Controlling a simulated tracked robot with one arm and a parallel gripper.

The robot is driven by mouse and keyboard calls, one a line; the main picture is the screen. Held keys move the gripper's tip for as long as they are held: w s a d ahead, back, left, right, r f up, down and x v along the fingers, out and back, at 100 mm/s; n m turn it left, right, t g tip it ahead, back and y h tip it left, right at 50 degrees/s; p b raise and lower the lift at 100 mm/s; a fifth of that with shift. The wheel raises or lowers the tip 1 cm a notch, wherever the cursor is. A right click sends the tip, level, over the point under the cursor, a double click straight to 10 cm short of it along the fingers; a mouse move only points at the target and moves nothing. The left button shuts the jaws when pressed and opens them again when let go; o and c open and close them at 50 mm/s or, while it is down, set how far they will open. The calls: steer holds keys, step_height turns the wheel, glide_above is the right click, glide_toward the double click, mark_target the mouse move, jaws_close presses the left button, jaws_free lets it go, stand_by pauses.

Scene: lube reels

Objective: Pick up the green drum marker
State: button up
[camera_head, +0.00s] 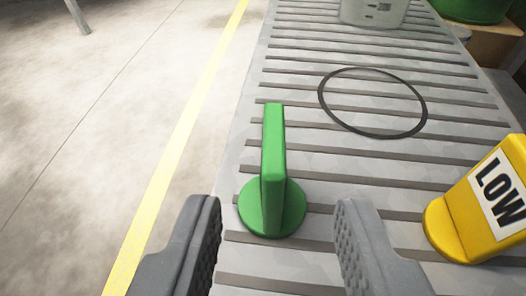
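The green drum marker (272,187) stands upright on the grey slatted surface (300,262). It has a round base and a tall flat upright plate. My gripper (278,215) is open at the bottom of the view, with one dark grey finger to the left of the marker and one to the right. The marker's base shows in the gap just ahead of the fingers, and there appears to be space between it and each finger. Nothing is held.
A yellow marker reading "LOW" (482,200) stands at the right, near the right finger. A black ring outline (373,137) lies on the slats behind. A pale bucket (374,12) and a green container (474,8) are at the far end. The concrete floor (95,110) is left, with a yellow line (190,112).

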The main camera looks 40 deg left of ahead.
mark_target(276, 147)
steer(key=shift+b+x, duration=0.85)
steer(key=shift+x, duration=3.25)
steer(key=shift+r, duration=0.15)
jaws_close()
